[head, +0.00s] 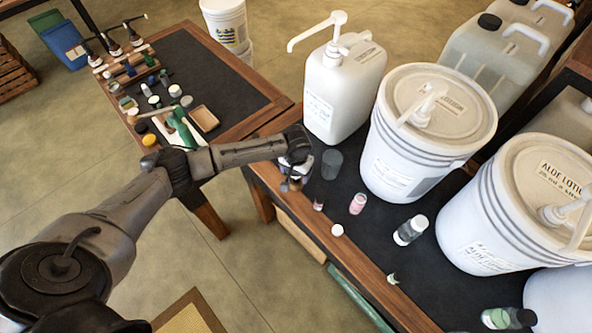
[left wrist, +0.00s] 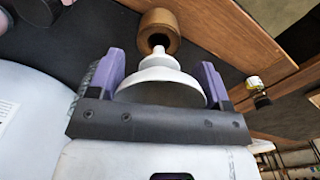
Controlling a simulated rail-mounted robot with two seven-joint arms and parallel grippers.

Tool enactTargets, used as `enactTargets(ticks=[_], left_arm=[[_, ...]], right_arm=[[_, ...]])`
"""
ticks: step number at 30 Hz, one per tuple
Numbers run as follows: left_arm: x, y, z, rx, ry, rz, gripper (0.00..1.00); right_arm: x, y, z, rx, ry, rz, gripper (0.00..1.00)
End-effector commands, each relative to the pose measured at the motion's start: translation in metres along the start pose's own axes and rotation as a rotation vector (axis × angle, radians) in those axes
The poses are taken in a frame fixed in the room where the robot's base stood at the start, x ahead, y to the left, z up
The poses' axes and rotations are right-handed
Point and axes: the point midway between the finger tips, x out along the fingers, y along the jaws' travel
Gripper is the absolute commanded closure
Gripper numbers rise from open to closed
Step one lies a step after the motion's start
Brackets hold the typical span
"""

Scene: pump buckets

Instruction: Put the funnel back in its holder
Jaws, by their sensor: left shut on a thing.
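My left gripper (head: 292,182) is at the left edge of the dark-topped bench, beside the white pump jug. In the left wrist view its purple fingers (left wrist: 162,82) are shut on the white funnel (left wrist: 160,88), one on each side of its cone. The funnel's narrow end points at a round brown holder (left wrist: 168,24) with a dark hole. The spout tip overlaps the hole's near edge in the picture; I cannot tell whether it is inside. In the head view the arm hides the funnel and holder. My right gripper is not in view.
A white pump jug (head: 345,85) and white buckets (head: 415,150) stand along the bench. A second table (head: 200,65) with small bottles is at the upper left.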

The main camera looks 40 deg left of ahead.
Motion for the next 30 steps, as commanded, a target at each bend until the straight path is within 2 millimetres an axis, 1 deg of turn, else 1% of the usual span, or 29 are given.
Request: enactTargets(ticks=[6,20,30], left_arm=[[-0.0003,0.0,0.0001,0.0,-0.001,0.0,0.54],[0.0009,0.0002,0.0002,0.001,0.0,0.001,0.54],[0.0064,0.0005,0.0002,0.001,-0.001,0.001,0.54]], right_arm=[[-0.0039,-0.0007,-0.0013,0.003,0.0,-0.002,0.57],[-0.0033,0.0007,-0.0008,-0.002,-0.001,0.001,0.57],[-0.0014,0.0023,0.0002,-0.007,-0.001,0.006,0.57]])
